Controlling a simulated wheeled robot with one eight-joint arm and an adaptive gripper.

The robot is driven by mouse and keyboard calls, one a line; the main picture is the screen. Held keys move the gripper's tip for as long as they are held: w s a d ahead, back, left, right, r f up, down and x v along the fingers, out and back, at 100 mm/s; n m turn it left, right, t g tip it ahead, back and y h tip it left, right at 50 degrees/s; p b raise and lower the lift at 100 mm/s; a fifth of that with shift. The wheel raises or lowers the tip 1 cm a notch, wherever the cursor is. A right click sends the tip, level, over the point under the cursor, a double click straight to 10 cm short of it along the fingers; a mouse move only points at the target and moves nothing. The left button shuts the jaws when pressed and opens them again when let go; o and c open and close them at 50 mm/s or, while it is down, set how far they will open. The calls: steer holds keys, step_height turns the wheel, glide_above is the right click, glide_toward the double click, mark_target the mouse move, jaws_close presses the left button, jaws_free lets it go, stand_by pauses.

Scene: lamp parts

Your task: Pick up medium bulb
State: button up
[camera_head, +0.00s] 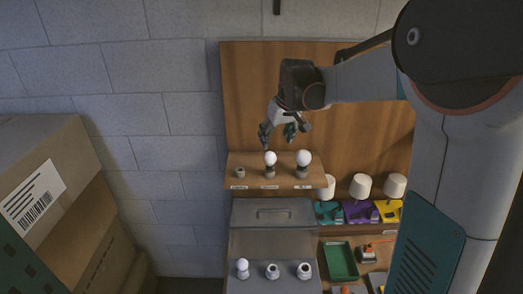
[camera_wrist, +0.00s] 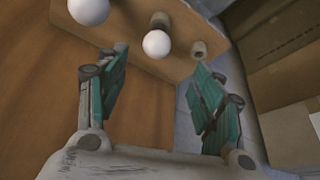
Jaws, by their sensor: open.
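The medium bulb (camera_head: 270,158) is a round white bulb standing upright in the middle holder on the wooden shelf (camera_head: 247,160). My gripper (camera_head: 277,139) is open and empty, just above the medium bulb in the head view. In the wrist view, the medium bulb (camera_wrist: 157,43) appears between and beyond the two teal fingers of my gripper (camera_wrist: 160,63), with no visible contact. A larger white bulb (camera_head: 303,158) stands to its right in the head view; it also shows in the wrist view (camera_wrist: 88,10), at upper left.
An empty holder (camera_head: 240,172) sits at the shelf's left. Below, a grey toolbox (camera_head: 272,243) carries a small bulb (camera_head: 243,264) and two empty-looking sockets (camera_head: 272,271). White lampshades (camera_head: 360,186) stand by coloured bins at right. Cardboard boxes (camera_head: 45,185) fill the left.

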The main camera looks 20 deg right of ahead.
mark_target(271, 155)
steer(key=x, duration=0.8)
steer(key=shift+w+f, duration=0.15)
steer(key=shift+f, duration=0.1)
steer(key=shift+d+x, duration=0.2)
steer(key=shift+x, duration=2.45)
steer(key=c, duration=1)
